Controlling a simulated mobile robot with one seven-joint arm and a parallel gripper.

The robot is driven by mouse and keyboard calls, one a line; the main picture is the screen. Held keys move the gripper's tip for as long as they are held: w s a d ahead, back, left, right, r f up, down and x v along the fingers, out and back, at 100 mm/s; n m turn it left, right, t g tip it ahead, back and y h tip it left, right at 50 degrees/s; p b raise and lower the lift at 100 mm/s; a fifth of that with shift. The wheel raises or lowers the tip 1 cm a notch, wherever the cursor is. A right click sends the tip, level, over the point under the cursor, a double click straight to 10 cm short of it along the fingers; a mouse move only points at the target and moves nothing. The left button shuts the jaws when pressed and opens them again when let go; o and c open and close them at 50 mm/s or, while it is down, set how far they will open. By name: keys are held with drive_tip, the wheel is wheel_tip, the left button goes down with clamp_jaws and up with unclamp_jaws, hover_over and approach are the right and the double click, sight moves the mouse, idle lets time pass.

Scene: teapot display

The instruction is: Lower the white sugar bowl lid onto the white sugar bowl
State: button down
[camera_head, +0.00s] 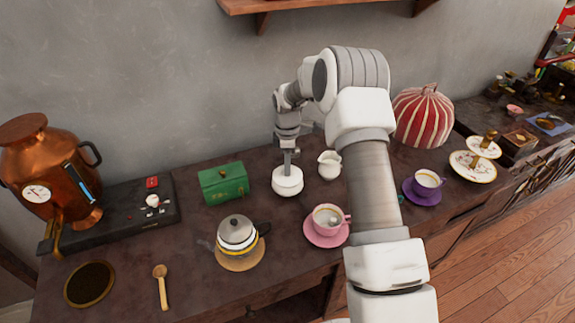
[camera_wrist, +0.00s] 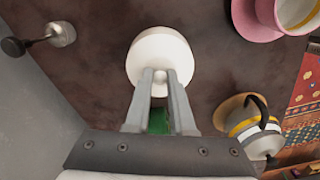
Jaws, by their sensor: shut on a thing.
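The white sugar bowl (camera_head: 287,187) stands upright on the dark counter in the head view. My gripper (camera_head: 288,163) points straight down over its middle. In the wrist view my gripper (camera_wrist: 160,79) is shut on the small knob of the round white lid (camera_wrist: 160,50). The lid covers the bowl from above in that view, so the bowl's opening is hidden. In the head view the lid looks level and lined up with the bowl. I cannot tell whether it is touching the rim or just above it.
A green box (camera_head: 223,183) stands left of the bowl and a white creamer (camera_head: 330,164) right of it. A pink cup (camera_head: 324,220) on a pink saucer and a banded teapot (camera_head: 236,236) are in front. The wall (camera_head: 190,90) is behind.

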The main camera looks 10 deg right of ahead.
drive_tip(key=shift+f, duration=0.25)
drive_tip(key=shift+c, duration=0.6)
unclamp_jaws()
drive_tip(key=shift+r, duration=0.15)
drive_tip(key=shift+r+p, duration=2.05)
drive_tip(key=shift+r, duration=1.35)
